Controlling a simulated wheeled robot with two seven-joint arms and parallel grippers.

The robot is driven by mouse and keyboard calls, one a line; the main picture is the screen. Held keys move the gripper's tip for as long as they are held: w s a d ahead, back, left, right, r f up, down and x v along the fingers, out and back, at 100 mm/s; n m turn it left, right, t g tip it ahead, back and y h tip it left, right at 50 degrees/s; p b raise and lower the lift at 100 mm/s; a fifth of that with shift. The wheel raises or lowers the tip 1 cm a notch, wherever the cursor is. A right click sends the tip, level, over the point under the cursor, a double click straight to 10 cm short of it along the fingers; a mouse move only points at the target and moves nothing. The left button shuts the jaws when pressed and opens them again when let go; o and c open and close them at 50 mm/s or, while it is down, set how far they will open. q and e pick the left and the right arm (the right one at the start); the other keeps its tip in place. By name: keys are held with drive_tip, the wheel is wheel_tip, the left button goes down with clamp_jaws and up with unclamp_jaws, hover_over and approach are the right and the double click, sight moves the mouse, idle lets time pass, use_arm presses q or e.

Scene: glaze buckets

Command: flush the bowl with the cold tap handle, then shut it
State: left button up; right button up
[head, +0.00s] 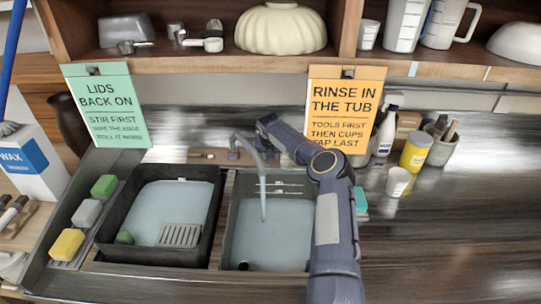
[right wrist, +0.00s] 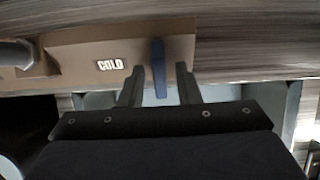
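In the right wrist view, a blue tap handle (right wrist: 159,58) hangs from a brown block beside a COLD label (right wrist: 110,64). My right gripper (right wrist: 160,72) is open, with one finger on each side of the handle and a visible gap to both. In the head view my right arm reaches over the right basin (head: 230,225) to the tap (head: 262,165); the fingers are not clear there. A thin pale grey line runs from the tap down into this basin; I cannot tell whether it is spout or water. My left gripper is not in view.
A dark tub (head: 115,225) with a grate stands left of the basin. Sponges (head: 67,243) line its left side. Two sign cards (head: 108,105) stand at the back. A cup (head: 398,181) and a yellow jar (head: 416,151) are at right. The right counter is mostly clear.

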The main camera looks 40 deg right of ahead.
drive_tip(key=shift+r, duration=0.15)
drive_tip(key=shift+s+a+r, duration=0.1)
drive_tip(key=shift+r, duration=0.2)
drive_tip(key=b+v, duration=0.2)
drive_tip(key=v, duration=0.5)
drive_tip(key=shift+s+f, duration=0.1)
drive_tip(key=shift+f, duration=0.05)
